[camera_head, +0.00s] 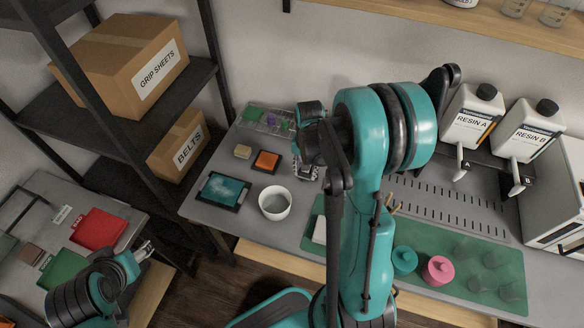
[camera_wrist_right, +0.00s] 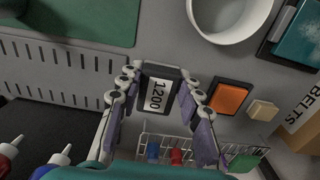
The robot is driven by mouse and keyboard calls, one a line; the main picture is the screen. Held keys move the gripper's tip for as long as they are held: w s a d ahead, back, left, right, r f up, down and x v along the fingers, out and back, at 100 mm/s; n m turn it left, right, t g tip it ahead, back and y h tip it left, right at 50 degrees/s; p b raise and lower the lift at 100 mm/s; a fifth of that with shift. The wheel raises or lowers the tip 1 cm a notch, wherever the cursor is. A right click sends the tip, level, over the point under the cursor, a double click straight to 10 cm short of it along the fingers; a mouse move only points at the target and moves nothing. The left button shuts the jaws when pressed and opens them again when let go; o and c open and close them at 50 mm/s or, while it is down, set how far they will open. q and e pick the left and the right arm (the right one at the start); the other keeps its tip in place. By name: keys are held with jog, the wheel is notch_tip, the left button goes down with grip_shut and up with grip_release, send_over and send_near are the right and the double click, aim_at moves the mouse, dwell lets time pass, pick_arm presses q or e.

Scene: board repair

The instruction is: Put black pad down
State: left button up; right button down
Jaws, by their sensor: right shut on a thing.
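I cannot tell whether the pad touches the bench. My left gripper (camera_head: 143,251) is at the lower left near the red tray (camera_head: 99,229); its opening is unclear.
A white bowl (camera_head: 262,207), a blue-faced tray (camera_head: 223,190) and a tan block (camera_head: 243,152) stand near the orange pad. A wire rack (camera_wrist_right: 150,139) with coloured items is close to my right gripper. Resin bottles (camera_head: 470,125) and a green mat (camera_head: 455,262) lie right.

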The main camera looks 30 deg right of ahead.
jog(key=b, duration=0.3)
send_over(288, 173)
notch_tip(288, 173, down, 6)
jog(key=shift+d, duration=0.1)
notch_tip(288, 173, down, 4)
jog(key=shift+f+b, duration=0.1)
jog(key=shift+b, duration=0.65)
jog(key=shift+s+f+b, duration=0.1)
jog(key=shift+f+b, duration=0.15)
jog(key=shift+b, duration=0.15)
jog(key=c, duration=1.3)
grip_release()
jog(key=shift+f, duration=0.1)
